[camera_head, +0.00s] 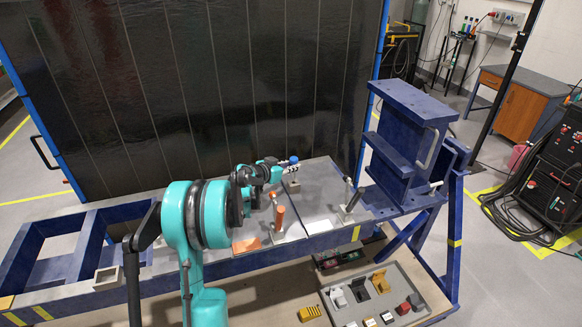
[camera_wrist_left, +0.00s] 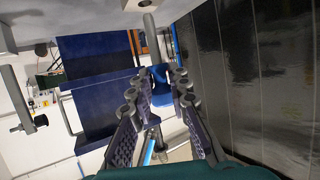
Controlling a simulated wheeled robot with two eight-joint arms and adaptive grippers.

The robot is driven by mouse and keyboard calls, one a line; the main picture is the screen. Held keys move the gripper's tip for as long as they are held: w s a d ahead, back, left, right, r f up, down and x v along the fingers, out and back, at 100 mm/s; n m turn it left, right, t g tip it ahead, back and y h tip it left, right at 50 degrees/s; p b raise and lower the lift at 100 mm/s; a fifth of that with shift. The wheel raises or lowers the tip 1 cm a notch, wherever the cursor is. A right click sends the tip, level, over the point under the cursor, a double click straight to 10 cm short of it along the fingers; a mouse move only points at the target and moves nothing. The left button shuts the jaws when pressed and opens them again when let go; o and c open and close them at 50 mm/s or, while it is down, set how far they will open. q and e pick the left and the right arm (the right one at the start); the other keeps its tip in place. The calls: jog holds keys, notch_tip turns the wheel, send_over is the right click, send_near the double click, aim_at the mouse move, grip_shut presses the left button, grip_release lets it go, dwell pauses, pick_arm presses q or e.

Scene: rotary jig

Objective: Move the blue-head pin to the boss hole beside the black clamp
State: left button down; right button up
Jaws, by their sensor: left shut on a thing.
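My left gripper (camera_head: 284,169) reaches over the far side of the jig top. The pin's blue head (camera_head: 294,160) shows at its fingertips. In the left wrist view, the blue head (camera_wrist_left: 160,78) sits between the two ridged fingers (camera_wrist_left: 160,92), which are shut on it. A grey round post (camera_wrist_left: 150,22) runs from the jig surface towards it; I cannot tell if this is the pin's shank or whether it is in a hole. The black clamp (camera_head: 355,199) stands tilted on the plate to the right. The boss hole beside it cannot be made out. My right gripper is out of view.
An orange-handled clamp (camera_head: 279,217) and an orange block (camera_head: 246,246) are at the jig's near edge. A tall blue bracket (camera_head: 404,130) rises at the right end. A grey tray (camera_head: 408,289) of small parts lies below. A dark panel (camera_head: 200,90) stands close behind.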

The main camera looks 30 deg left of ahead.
pick_arm(q)
jog(key=shift+b, duration=0.4)
dwell(1.2)
jog(key=shift+f+b, duration=1.95)
jog(key=shift+f, duration=0.5)
jog(key=c, duration=1.4)
grip_release()
jog(key=shift+o, duration=0.2)
jog(key=v, duration=1.2)
jog(key=shift+f, duration=0.1)
